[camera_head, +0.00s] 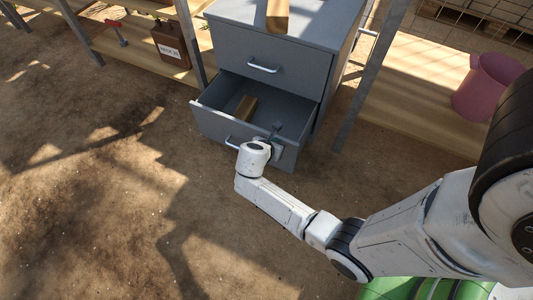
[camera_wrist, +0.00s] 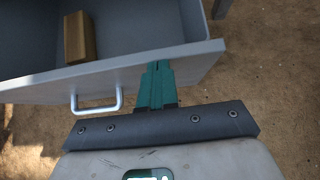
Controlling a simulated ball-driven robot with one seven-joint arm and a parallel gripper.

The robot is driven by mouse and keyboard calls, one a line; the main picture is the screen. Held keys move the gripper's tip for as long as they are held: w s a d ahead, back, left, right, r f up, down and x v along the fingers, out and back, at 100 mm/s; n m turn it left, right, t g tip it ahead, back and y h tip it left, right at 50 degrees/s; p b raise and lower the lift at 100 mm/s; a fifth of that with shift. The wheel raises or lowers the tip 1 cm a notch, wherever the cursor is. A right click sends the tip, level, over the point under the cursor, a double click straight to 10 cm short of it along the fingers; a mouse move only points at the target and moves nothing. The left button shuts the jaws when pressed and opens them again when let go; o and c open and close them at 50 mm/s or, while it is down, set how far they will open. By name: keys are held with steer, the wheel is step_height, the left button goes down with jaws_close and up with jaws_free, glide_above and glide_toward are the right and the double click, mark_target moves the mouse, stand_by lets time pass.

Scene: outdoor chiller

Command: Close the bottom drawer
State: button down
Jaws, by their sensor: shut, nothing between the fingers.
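The bottom drawer (camera_head: 220,123) of a grey cabinet (camera_head: 252,48) is pulled out, and its inside shows. A brown wooden block (camera_head: 246,107) lies in it. The block also shows in the wrist view (camera_wrist: 79,38), behind the drawer's front panel (camera_wrist: 195,66) and left of my gripper. The drawer's silver handle (camera_wrist: 97,102) is left of my gripper too. My gripper (camera_wrist: 158,66) is shut and empty, with its green fingers together at the right part of the drawer front. I cannot tell whether the fingertips touch the panel. In the head view my wrist partly hides the drawer's right front.
The upper drawer (camera_head: 263,67) is shut. Another wooden block (camera_head: 278,15) lies on the cabinet top. The dirt ground in front is clear.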

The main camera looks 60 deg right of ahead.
steer(key=d+b, duration=0.1)
steer(key=d, duration=1.6)
steer(key=shift+w+d, duration=0.3)
